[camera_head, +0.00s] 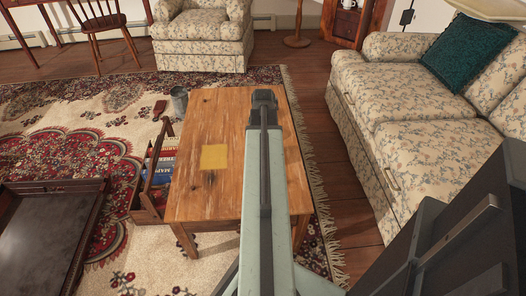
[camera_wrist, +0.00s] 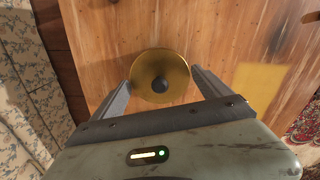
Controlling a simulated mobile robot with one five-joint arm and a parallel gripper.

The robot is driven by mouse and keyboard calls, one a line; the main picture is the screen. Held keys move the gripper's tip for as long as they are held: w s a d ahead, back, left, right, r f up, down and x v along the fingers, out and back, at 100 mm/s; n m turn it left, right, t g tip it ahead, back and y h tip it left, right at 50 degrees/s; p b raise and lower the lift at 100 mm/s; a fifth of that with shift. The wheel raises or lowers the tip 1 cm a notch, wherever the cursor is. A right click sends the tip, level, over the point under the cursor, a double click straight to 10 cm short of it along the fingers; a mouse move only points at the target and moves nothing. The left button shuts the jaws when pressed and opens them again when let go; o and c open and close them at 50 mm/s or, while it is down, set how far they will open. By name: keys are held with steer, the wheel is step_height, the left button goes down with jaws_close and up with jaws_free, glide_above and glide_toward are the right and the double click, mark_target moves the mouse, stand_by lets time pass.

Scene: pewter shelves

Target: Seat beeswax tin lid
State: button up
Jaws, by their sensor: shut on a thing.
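A round gold lid (camera_wrist: 160,65) with a dark knob in its middle shows in the wrist view. My gripper (camera_wrist: 162,82) is shut on the lid, one finger at each side of it. In the head view my gripper (camera_head: 264,97) is over the far right part of the wooden table (camera_head: 205,115). The lid is hidden there behind my arm. I see no tin body in either view; whether one is under the lid I cannot tell.
A flat yellow square (camera_head: 214,157) lies on the table, also partly in the wrist view (camera_wrist: 250,88). A wooden rack (camera_head: 150,185) with books and a grey metal can (camera_head: 179,100) stand left of the table. A floral sofa (camera_head: 410,110) stands at right.

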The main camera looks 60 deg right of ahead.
steer(key=shift+f+b, duration=0.55)
steer(key=shift+b, duration=0.05)
stand_by(0.7)
steer(key=o, duration=1.1)
steer(key=shift+o, duration=0.2)
step_height(320, 180, up, 7)
steer(key=p, duration=0.7)
steer(key=shift+r, duration=0.1)
